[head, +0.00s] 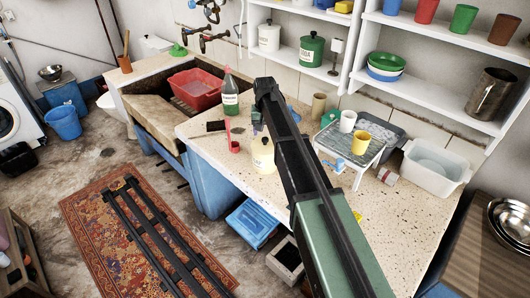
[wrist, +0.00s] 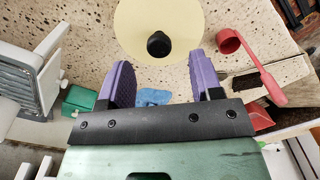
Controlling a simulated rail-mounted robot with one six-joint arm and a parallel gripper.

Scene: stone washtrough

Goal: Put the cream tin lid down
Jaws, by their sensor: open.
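The cream tin lid (wrist: 137,28) shows in the wrist view as a round pale disc with a black knob (wrist: 158,45). In the head view, the cream tin (head: 263,158) stands on the speckled counter beside my arm. Its top is partly hard to make out, and I cannot tell for sure whether the lid rests on it. My gripper (wrist: 160,60) is open, with its purple fingers wide apart and nothing between them. The knob is just past the fingertips, roughly centred between them. In the head view my arm hides much of the gripper.
A red ladle (wrist: 229,42) lies right of the lid in the wrist view. A green bottle (head: 231,95) stands behind the tin. A small grey-topped stand (head: 345,146) with cups is to the right. A white basin (head: 435,168) is farther right. Some speckled counter is bare.

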